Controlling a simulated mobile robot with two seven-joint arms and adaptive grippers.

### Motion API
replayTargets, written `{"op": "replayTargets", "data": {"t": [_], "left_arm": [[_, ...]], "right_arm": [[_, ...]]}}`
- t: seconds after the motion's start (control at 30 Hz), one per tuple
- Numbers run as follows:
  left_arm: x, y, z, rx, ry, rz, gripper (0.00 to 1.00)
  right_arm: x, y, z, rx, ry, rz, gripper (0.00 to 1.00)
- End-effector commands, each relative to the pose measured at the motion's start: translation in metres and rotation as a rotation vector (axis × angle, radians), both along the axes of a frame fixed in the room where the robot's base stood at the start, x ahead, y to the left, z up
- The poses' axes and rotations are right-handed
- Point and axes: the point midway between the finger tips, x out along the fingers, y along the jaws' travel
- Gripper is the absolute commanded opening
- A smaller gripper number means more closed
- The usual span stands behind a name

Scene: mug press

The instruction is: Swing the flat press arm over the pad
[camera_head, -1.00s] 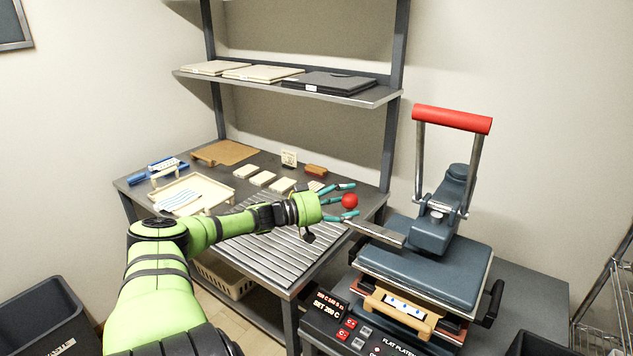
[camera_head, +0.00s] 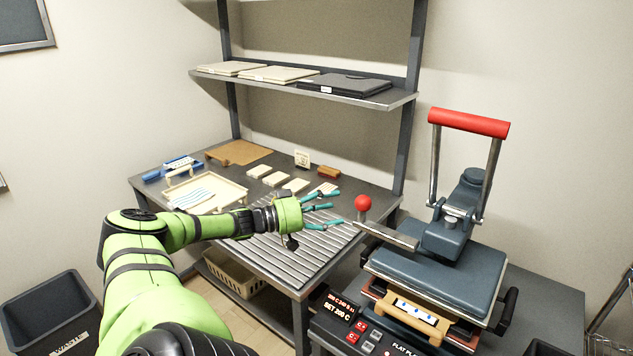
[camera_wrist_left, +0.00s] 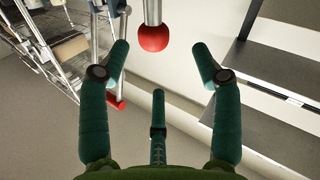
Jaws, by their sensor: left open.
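The press (camera_head: 445,270) stands at the right with its flat blue-grey upper platen (camera_head: 430,275) lying above the lower part, which has a wooden-looking piece (camera_head: 412,317) at its front. The pad is hidden under the platen. A flat metal bar with a red ball knob (camera_head: 363,203) sticks out from the platen's left side. My left gripper (camera_head: 333,208) is open and empty, just left of the knob and apart from it. In the left wrist view the knob (camera_wrist_left: 153,38) lies beyond the fingertips, between them. My right gripper is not in view.
The press's red lever handle (camera_head: 468,122) stands raised. A slatted metal table (camera_head: 290,255) lies below my left arm, with a tray (camera_head: 205,207) and small blocks. A shelf (camera_head: 385,99) is above, and a dark bin (camera_head: 50,305) is at lower left.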

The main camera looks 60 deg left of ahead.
Motion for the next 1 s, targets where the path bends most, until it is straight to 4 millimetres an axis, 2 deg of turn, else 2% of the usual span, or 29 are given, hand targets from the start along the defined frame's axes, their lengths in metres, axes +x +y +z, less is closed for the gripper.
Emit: {"op": "replayTargets", "data": {"t": [0.1,0.3,1.0], "left_arm": [[-0.016,0.004,-0.001,-0.001,0.001,0.001,0.64],[-0.030,0.007,0.000,0.000,0.000,0.001,0.64],[-0.031,0.007,0.000,0.001,0.000,0.000,0.64]], "right_arm": [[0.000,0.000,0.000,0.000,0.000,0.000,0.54],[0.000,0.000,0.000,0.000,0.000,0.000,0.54],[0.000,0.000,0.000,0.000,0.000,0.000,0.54]]}}
